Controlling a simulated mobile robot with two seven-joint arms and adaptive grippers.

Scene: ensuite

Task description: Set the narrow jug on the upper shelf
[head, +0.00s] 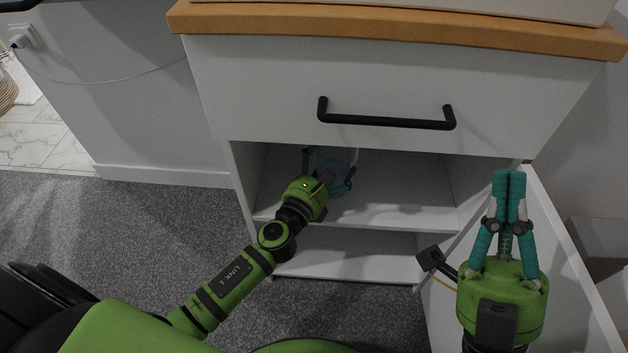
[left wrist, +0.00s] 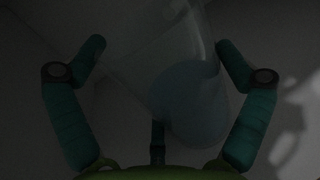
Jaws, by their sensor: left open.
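The narrow jug (head: 333,163), clear and bluish, is inside the upper shelf compartment, dim under the drawer. The left wrist view shows it as a translucent, pale blue body (left wrist: 190,88) between the fingers. My left gripper (head: 330,155) reaches into the compartment with its teal fingers spread on either side of the jug; gaps show between the fingertips and the jug in the wrist view. Whether the jug's base touches the upper shelf (head: 400,208) is hard to tell. My right gripper (head: 509,174) is shut and empty, pointing up at the right, outside the compartment.
A drawer front (head: 385,85) with a black handle (head: 386,121) hangs just above the compartment. A lower shelf space (head: 345,250) lies below. A white panel like an open door (head: 560,250) stands at the right, beside my right gripper. The upper shelf's right part is clear.

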